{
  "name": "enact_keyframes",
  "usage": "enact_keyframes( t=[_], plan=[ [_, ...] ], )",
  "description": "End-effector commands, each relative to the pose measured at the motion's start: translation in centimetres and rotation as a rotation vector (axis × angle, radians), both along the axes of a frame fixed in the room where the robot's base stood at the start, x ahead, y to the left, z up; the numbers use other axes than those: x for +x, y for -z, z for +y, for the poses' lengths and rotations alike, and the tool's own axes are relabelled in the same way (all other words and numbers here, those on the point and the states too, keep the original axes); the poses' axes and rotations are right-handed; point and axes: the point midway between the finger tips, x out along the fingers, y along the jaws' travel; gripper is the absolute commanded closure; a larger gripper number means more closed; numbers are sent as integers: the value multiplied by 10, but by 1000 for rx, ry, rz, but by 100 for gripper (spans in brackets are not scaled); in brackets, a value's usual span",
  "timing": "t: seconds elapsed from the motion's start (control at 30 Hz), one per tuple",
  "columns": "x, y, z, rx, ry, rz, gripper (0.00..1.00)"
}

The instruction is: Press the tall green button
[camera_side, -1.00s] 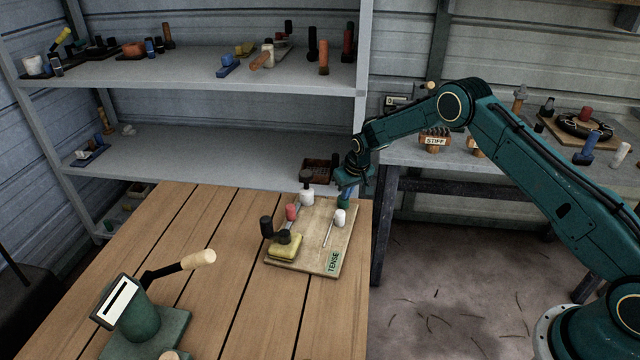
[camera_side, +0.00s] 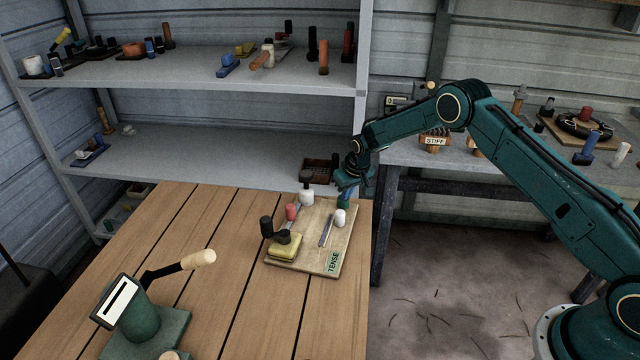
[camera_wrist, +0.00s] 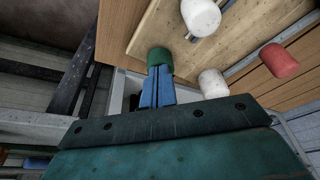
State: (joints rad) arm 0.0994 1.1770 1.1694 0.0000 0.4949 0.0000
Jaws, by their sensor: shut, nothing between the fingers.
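The tall green button (camera_side: 345,202) stands at the back right corner of the wooden board (camera_side: 310,255) marked TENSE. My gripper (camera_side: 346,189) is directly over it, pointing down, with its fingers hiding part of the button's top. In the wrist view, the green button (camera_wrist: 160,56) sits right at the tips of my blue fingers (camera_wrist: 158,72). The fingers are shut together with nothing between them. The tips appear to touch the button, but how far it is pressed cannot be told.
The board also carries a white button (camera_side: 340,217), a red one (camera_side: 291,212), another white one (camera_side: 307,198) and a yellow block with a black handle (camera_side: 285,246). A green lever device (camera_side: 140,318) stands at the front left. The middle of the table is clear.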

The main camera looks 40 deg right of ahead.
Motion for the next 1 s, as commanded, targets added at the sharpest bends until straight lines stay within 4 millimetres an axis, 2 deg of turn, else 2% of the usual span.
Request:
enact_keyframes(
  t=[0.7,1.0],
  plan=[
    [0,-50,0,0,0,-1,100],
    [0,-53,0,0,0,1,100]
  ],
)
